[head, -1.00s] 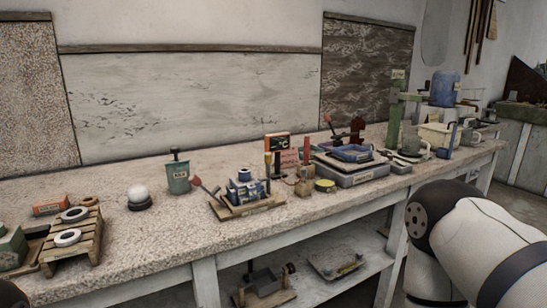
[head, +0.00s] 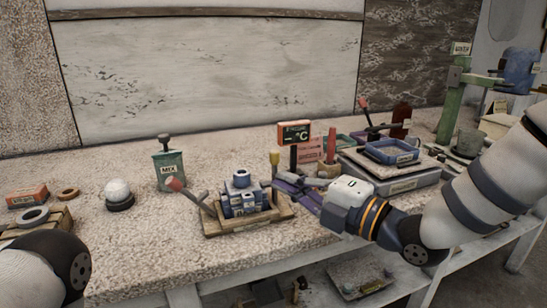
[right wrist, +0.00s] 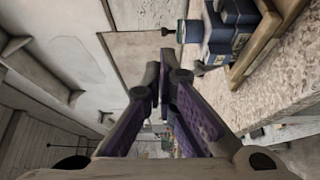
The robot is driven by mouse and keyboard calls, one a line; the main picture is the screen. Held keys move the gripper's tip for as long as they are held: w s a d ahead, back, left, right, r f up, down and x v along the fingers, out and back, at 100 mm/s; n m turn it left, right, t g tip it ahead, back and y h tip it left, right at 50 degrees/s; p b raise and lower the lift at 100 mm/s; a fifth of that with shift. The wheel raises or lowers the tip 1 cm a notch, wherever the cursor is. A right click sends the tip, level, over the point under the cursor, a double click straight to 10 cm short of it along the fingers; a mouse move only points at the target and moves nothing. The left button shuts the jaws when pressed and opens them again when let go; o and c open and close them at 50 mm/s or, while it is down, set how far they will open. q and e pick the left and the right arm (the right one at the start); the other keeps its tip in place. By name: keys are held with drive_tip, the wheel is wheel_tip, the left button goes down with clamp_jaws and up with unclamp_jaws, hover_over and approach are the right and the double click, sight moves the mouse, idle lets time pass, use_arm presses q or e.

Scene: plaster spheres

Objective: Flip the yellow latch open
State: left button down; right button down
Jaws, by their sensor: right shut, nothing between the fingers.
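The yellow latch (head: 274,159) shows in the head view as a small yellow grip standing upright at the right side of a blue mould (head: 240,200). The mould sits on a wooden board (head: 270,216). My right gripper (head: 280,186) is shut and empty, its purple fingers just right of the mould and below the yellow grip. I cannot tell whether they touch the latch. In the right wrist view, the shut fingertips (right wrist: 166,78) are in the middle and the mould (right wrist: 222,30) is at the upper right. The latch cannot be made out there. My left gripper is out of view.
A red-tipped lever (head: 175,184) sticks out left of the mould. A green MIX cup (head: 169,168) stands behind it. A temperature display (head: 294,134) and a scale with a blue tray (head: 391,151) stand behind and right of my right gripper.

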sight(275, 154)
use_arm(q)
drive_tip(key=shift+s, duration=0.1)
use_arm(e)
drive_tip(key=shift+s+a, duration=0.1)
